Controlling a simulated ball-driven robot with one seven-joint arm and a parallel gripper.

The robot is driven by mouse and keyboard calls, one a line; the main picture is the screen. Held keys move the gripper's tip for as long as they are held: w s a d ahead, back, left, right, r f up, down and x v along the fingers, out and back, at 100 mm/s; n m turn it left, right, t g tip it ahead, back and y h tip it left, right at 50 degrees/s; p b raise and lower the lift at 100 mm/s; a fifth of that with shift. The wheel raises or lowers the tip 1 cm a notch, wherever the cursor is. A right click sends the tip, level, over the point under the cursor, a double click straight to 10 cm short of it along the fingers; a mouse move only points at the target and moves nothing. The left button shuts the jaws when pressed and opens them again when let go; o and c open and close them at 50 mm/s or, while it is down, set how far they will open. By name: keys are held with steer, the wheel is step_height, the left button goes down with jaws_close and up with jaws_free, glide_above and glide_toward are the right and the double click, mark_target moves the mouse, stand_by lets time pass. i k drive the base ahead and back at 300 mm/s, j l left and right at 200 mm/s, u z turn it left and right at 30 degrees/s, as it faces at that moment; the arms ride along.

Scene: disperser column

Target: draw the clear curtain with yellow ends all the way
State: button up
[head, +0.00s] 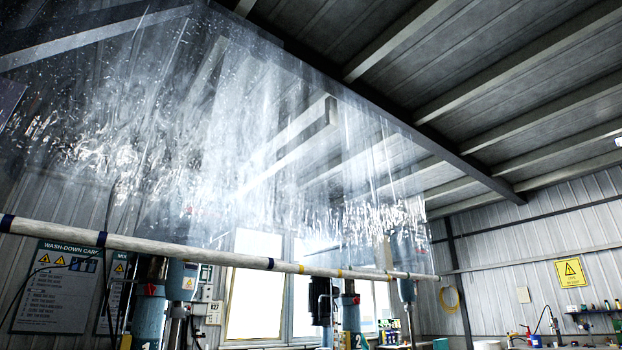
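A clear, see-through curtain (270,130) hangs below a dark overhead beam. It covers the left and middle of the head view, with bright glints and streaks on it. Its right side comes down near the right end of a pale horizontal pole (130,241). The pole crosses low in the view and has blue bands and small yellow bands. I cannot make out yellow ends on the curtain itself. I cannot tell where its left end is. My gripper is not in view.
Behind the curtain stand mixing machines (351,315) with blue-grey bodies, and bright windows (255,285). A wash-down sign (55,287) hangs at left. A yellow warning sign (570,273) is on the right wall, above a cluttered bench. The floor is out of view.

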mark_target(298, 270)
steer(key=i+u, duration=0.2)
steer(key=i, duration=2.8)
